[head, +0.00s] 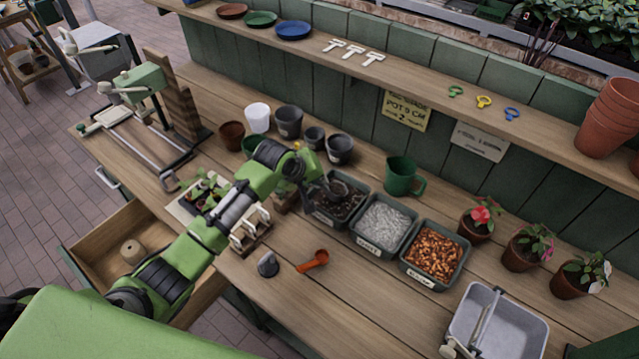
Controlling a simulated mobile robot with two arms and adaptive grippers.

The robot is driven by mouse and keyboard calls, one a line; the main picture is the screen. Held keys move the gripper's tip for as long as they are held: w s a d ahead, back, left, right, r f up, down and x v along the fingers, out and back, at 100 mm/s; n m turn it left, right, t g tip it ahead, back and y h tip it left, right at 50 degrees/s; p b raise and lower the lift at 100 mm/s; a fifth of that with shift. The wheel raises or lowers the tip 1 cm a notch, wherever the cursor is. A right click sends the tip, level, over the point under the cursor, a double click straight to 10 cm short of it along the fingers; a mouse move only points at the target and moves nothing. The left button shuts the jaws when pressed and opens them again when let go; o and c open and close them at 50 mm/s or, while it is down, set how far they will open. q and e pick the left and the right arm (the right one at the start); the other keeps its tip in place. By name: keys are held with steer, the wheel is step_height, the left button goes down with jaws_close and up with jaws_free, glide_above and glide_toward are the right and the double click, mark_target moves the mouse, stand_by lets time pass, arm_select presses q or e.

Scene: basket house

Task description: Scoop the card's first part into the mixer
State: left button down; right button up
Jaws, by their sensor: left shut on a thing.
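My left gripper (318,186) reaches over the bin of dark soil (318,219) at the middle of the bench. It is shut on what looks like a dark grey scoop (341,187), low at the soil; the scoop's edges are hard to tell from soil and gripper. A bin of pale grey grit (383,225) and a bin of orange-brown chips (434,254) stand to its right. A grey tub with a metal bar (527,335), seemingly the mixer, stands at the lower right. A yellow card (405,111) hangs on the back wall; only part of its print is readable. My right gripper is out of view.
An orange scoop (314,262) and a small grey tool (268,265) lie on the front of the bench. A green mug (401,177) stands behind the bins. Potted flowers (478,221) line the right. Empty pots (288,122) stand behind my left arm. An open drawer (110,260) juts out left.

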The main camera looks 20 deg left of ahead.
arm_select(q)
steer(key=shift+h, duration=0.4)
steer(key=shift+s+a+r, duration=0.1)
steer(key=shift+a+r, duration=0.05)
steer(key=shift+r, duration=1.35)
steer(key=shift+a+r, duration=0.1)
steer(key=shift+r, duration=1.35)
steer(key=shift+d, duration=0.1)
